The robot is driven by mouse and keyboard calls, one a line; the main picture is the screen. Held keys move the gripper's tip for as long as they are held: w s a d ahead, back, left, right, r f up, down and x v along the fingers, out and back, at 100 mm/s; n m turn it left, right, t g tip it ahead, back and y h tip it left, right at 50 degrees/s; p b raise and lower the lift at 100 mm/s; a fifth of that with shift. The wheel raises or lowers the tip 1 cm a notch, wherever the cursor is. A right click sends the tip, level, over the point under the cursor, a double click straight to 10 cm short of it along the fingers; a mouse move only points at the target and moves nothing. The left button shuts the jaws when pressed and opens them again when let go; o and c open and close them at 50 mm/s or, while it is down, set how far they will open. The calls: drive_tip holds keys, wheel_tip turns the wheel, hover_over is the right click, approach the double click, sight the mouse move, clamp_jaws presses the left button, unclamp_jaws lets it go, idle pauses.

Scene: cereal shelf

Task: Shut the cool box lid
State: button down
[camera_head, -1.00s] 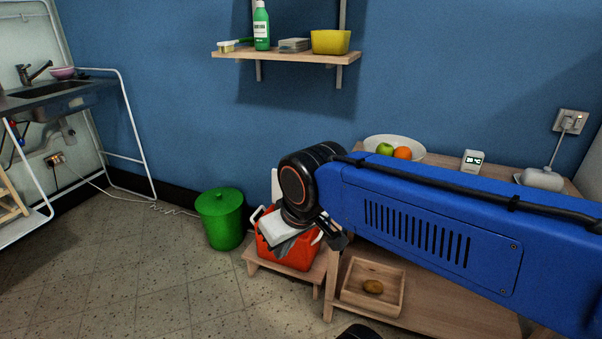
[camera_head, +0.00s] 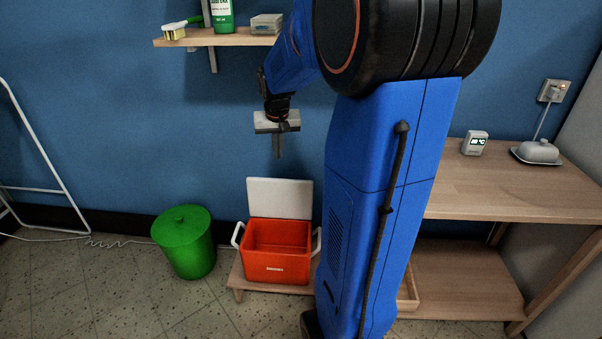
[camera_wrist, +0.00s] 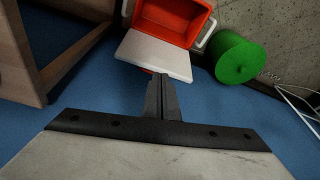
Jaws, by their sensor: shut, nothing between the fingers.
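The cool box (camera_head: 277,262) is a red-orange tub with white handles on a low wooden stand. Its white lid (camera_head: 281,198) stands open, upright at the back of the tub near the blue wall. The wrist view shows the open tub (camera_wrist: 172,17) and the lid (camera_wrist: 154,55) beyond my fingers. My gripper (camera_head: 278,156) is shut and empty, high above the lid and pointing down. Its fingers also show in the wrist view (camera_wrist: 159,80), apart from the lid. The inside of the tub looks empty.
A green lidded bin (camera_head: 185,243) stands left of the box. A wooden shelf (camera_head: 225,40) with bottle and brush is on the wall, above and left of my gripper. A wooden table (camera_head: 520,190) is at the right. My arm hides part of the middle.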

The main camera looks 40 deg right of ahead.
drive_tip(key=w+d+f+m, duration=0.1)
drive_tip(key=w+d+f, duration=0.1)
drive_tip(key=d+f, duration=0.35)
drive_tip(key=w+d+f+m, duration=0.2)
drive_tip(key=w+d, duration=0.1)
drive_tip(key=d, duration=0.6)
drive_tip(key=s+x, duration=0.1)
drive_tip(key=x, duration=0.9)
drive_tip(key=shift+s+a+g, duration=0.4)
drive_tip(key=shift+s+a, duration=0.9)
